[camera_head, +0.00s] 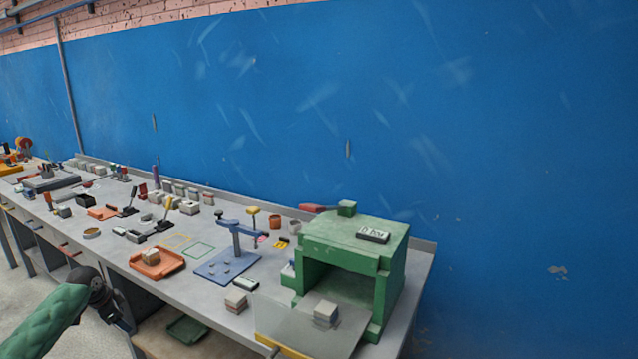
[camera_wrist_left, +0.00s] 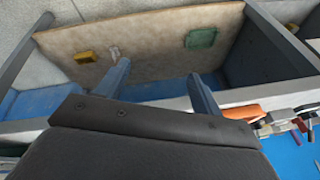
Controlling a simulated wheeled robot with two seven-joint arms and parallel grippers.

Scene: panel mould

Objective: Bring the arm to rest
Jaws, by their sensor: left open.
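My left arm comes in at the lower left of the head view. Its left gripper (camera_head: 120,314) hangs in front of the workbench's front edge, apart from the things on the bench. In the left wrist view the two fingers of the left gripper (camera_wrist_left: 158,82) stand wide apart with nothing between them. The workbench (camera_head: 203,290) runs from the far left to the lower right. My right arm and gripper do not show.
A green box-shaped machine (camera_head: 394,270) stands at the right end, a small block (camera_head: 325,314) on its lowered plate. An orange tray (camera_head: 170,270) and blue stand (camera_head: 222,270) sit nearer the left gripper. A lower shelf (camera_wrist_left: 150,50) holds a green tray (camera_wrist_left: 201,37).

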